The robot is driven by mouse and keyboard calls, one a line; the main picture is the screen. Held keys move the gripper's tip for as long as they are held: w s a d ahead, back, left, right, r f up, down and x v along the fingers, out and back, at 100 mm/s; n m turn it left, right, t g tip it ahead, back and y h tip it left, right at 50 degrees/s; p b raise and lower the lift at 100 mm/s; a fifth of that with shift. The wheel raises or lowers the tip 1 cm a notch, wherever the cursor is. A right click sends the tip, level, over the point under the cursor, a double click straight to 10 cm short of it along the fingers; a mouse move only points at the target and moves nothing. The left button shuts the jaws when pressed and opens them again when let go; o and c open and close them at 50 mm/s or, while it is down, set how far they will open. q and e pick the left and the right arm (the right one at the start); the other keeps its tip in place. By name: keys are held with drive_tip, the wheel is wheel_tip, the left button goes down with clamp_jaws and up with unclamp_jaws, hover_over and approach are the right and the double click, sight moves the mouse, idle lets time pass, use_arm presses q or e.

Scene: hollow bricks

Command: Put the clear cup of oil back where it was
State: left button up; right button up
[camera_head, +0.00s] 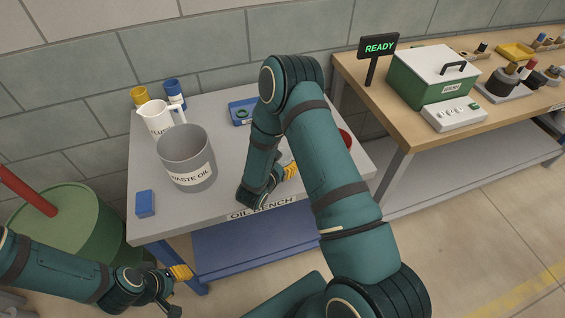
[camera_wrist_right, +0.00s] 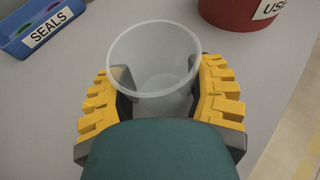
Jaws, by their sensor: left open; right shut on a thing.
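A clear cup (camera_wrist_right: 155,55) stands between the fingers of my right gripper (camera_wrist_right: 160,100) in the right wrist view. The gripper is shut on the cup, with a yellow-padded finger on each side. The cup looks empty, with no oil visible through its mouth. In the head view my right gripper (camera_head: 284,174) is over the front right of the oil bench (camera_head: 225,222), and my own arm hides the cup there. My left gripper (camera_head: 178,285) is open and empty, low in front of the bench's left end.
A grey waste oil bucket (camera_head: 188,175), a white jug (camera_head: 157,121), two small cups and a blue block (camera_head: 145,203) are on the bench's left. A blue seals tray (camera_wrist_right: 38,25) and a red container (camera_wrist_right: 243,14) flank the cup. A green drum (camera_head: 65,225) stands at left.

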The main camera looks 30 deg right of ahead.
drive_tip(key=o, duration=1.2)
